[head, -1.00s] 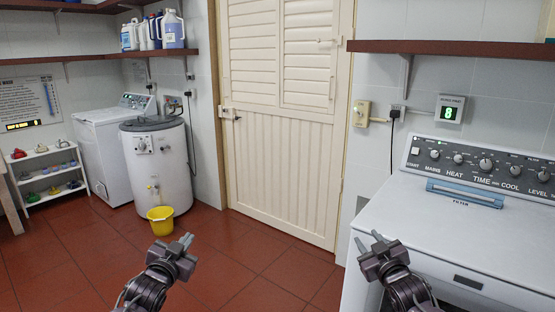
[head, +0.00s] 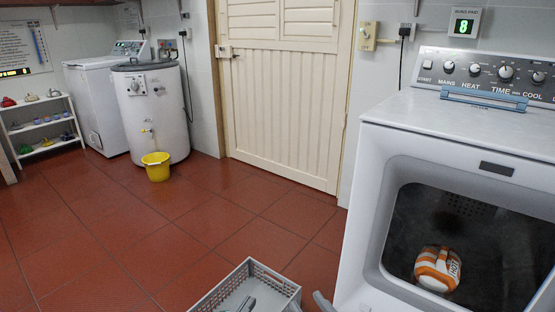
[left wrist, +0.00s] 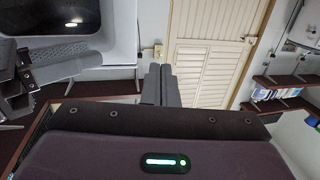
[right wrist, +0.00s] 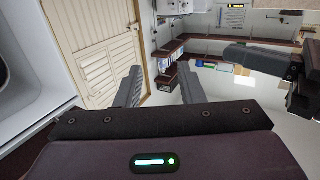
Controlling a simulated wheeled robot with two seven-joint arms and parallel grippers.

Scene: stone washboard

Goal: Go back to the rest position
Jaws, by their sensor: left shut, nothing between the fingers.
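My left gripper (head: 247,303) shows only as a fingertip at the bottom edge of the head view, in front of the grey basket. In the left wrist view its two fingers (left wrist: 162,85) lie together with nothing between them. My right gripper (head: 308,303) is at the bottom edge too, just right of the basket. In the right wrist view its fingers (right wrist: 160,86) stand apart with nothing between them. Most of both arms is out of the head view.
A grey basket (head: 215,296) is at the bottom centre, close to both grippers. The white dryer (head: 375,170) stands at right, an orange-and-white item (head: 437,268) showing in its dark opening. A yellow bucket (head: 157,172) stands far left. The red floor between is clear.

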